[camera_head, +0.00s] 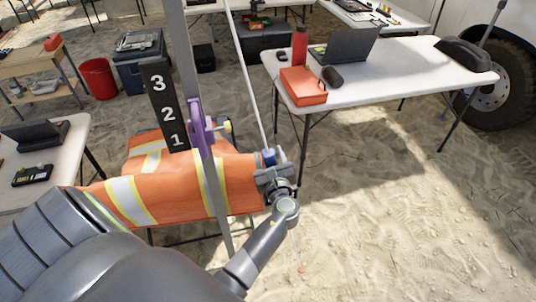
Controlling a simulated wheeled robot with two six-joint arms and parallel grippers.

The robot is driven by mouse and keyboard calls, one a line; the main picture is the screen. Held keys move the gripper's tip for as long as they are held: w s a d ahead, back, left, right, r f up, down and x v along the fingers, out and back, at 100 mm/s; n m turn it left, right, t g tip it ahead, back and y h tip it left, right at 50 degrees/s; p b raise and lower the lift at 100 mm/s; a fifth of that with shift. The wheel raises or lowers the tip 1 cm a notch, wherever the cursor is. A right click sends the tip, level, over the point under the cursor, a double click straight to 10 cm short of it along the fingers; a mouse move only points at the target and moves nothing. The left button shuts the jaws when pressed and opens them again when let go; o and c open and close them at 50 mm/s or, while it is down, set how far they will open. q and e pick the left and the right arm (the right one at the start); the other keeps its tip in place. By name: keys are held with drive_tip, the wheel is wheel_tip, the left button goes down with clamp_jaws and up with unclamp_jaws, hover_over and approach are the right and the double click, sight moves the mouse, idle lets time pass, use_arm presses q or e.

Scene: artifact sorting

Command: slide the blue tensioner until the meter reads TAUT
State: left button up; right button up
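A small blue piece (268,157), which looks like the tensioner, sits at the lower end of a thin pale rod or line (246,75). My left gripper (270,172) is right at the blue piece, just below it. The gripper covers its lower part, and I cannot tell whether the fingers are closed on it. A black box with small yellow lettering (32,176) lies on the left table. It may be the meter, but its text is too small to read. My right gripper is not in view.
A grey pole (181,60) carries a purple clamp (202,128), beside a black board numbered 3, 2, 1 (165,105). Orange reflective fabric (165,185) lies behind. A white table (390,85) holds an orange box (303,86) and a laptop (349,46). Open sand lies at the right.

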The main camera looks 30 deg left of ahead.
sight(268, 150)
use_arm(q)
drive_tip(key=shift+c, duration=1)
clamp_jaws()
drive_tip(key=shift+s+a+r+p, duration=0.1)
drive_tip(key=shift+r+p, duration=0.6)
drive_tip(key=shift+r, duration=0.1)
drive_tip(key=shift+s+a+r+p, duration=0.1)
drive_tip(key=shift+r+p, duration=0.6)
drive_tip(key=shift+r, duration=0.1)
drive_tip(key=shift+f, duration=0.1)
drive_tip(key=shift+o, duration=1)
unclamp_jaws()
drive_tip(key=shift+f, duration=0.1)
